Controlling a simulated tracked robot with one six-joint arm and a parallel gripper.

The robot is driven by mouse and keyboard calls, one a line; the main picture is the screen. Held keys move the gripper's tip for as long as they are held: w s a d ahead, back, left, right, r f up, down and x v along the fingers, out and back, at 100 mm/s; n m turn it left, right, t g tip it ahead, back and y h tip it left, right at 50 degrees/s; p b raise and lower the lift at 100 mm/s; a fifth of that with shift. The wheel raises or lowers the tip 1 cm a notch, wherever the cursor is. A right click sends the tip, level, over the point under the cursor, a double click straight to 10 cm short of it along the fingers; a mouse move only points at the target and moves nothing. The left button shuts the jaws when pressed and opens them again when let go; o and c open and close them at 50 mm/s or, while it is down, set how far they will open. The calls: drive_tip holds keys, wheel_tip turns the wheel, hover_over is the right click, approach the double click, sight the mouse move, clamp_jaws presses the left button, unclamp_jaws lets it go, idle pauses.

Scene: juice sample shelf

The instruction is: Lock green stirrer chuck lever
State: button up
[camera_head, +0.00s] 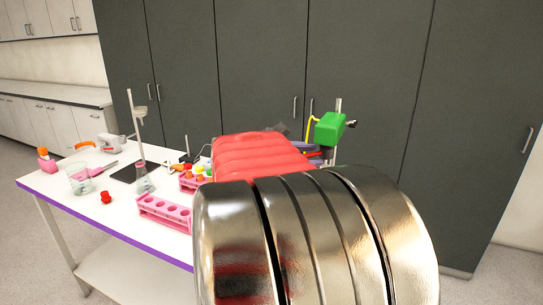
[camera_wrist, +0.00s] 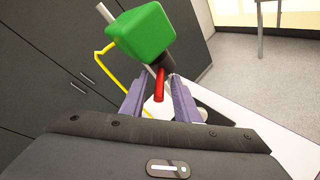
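The green stirrer (camera_head: 331,128) is mounted on a metal stand at the back right of the bench. In the wrist view its green housing (camera_wrist: 142,33) fills the top middle, with a dark chuck (camera_wrist: 166,64) below it. The red chuck lever (camera_wrist: 159,86) hangs down from the chuck. My gripper (camera_wrist: 155,82) is open, its two purple fingers on either side of the lever with gaps visible. I cannot tell how deep the lever sits between them.
A yellow cable (camera_wrist: 101,62) runs beside the stirrer. Pink tube racks (camera_head: 163,213), a beaker (camera_head: 80,180), a flask (camera_head: 142,182) and a second stand (camera_head: 134,120) are on the white bench's left side. Dark cabinets (camera_head: 370,75) stand close behind.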

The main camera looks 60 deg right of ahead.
drive_tip(key=shift+c, duration=0.4)
clamp_jaws()
idle(0.4)
